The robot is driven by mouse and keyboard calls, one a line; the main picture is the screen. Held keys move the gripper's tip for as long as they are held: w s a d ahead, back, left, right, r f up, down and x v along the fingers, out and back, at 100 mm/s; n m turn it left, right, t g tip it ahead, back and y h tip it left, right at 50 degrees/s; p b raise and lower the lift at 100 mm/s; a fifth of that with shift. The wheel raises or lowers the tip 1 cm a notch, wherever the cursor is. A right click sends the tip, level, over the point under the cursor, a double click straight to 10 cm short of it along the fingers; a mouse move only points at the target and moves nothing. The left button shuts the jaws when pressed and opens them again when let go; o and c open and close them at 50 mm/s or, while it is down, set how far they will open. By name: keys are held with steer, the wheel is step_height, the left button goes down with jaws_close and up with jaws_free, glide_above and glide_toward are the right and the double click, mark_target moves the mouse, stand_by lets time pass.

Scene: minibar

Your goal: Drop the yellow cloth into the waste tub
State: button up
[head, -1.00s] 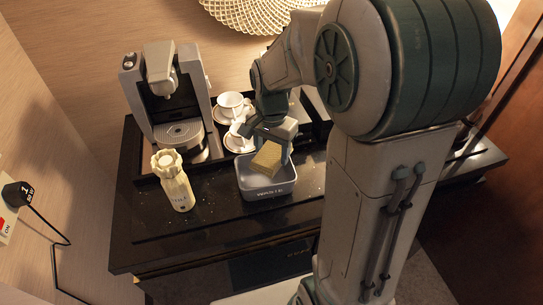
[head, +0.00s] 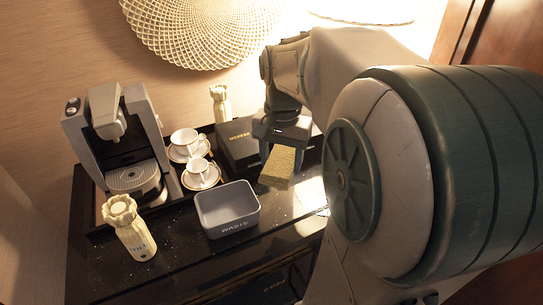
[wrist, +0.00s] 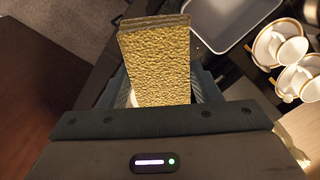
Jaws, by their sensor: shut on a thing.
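The yellow cloth (head: 278,166) looks like a stiff, textured block. My gripper (head: 283,146) is shut on it and points down, holding it to the right of the waste tub. In the wrist view the cloth (wrist: 155,62) stands out from between the fingers. The waste tub (head: 228,227) is a grey open box marked WASTE on the dark counter, and its visible inside is empty. The tub's edge also shows at the top of the wrist view (wrist: 212,42), apart from the cloth.
A coffee machine (head: 122,140) stands at the left, with a pale grinder-like bottle (head: 133,232) in front. Two white cups on saucers (head: 200,172) sit behind the tub. A dark box (head: 238,140) and another pale bottle (head: 221,104) are at the back.

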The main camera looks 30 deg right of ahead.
steer(key=w+a+n+p, duration=0.5)
steer(key=w+a+n, duration=0.1)
steer(key=a+n, duration=0.35)
step_height(320, 180, down, 6)
steer(key=b, duration=0.5)
steer(key=shift+a+f, duration=0.2)
steer(key=shift+a, duration=0.1)
steer(key=shift+m, duration=0.25)
steer(key=o, duration=1.1)
step_height(320, 180, up, 14)
steer(key=shift+f, duration=0.1)
